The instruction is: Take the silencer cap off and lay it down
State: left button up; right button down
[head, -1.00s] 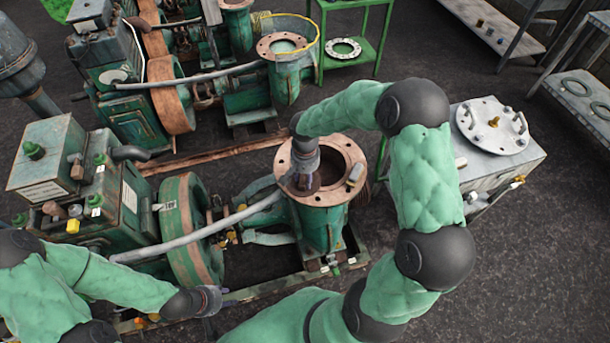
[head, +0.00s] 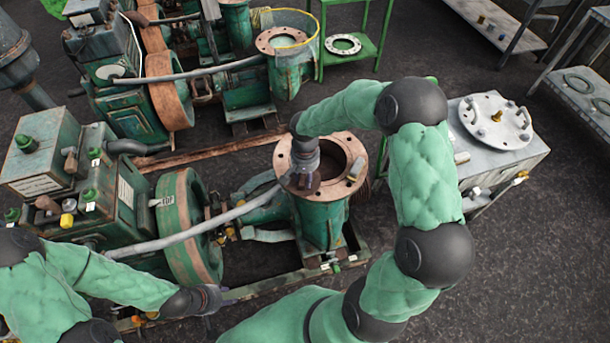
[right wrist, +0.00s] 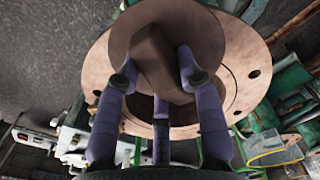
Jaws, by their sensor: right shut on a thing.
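My right gripper (head: 305,178) is over the round flange opening (head: 340,182) of the near green pump. In the right wrist view its fingers (right wrist: 158,88) are shut on a brown cap (right wrist: 195,32), a round disc with a block-shaped grip across it. The copper-coloured flange ring (right wrist: 95,72) with bolt holes lies behind the cap. I cannot tell whether the cap is clear of the opening or partly in it. My left gripper (head: 217,303) is low at the near left, empty, with fingers apart.
A grey bench with a bolted round plate (head: 496,121) stands at right. A green stand (head: 343,56) with a pale ring is behind. The engine (head: 75,180), flywheel (head: 180,230) and a grey pipe (head: 190,233) lie left of the pump. Bare floor lies at the lower right.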

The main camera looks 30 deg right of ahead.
jog(key=shift+f+b, duration=1)
jog(key=shift+f, duration=0.2)
jog(key=c, duration=0.7)
grip_release()
notch_tip(320, 180, up, 12)
jog(key=shift+r, duration=0.1)
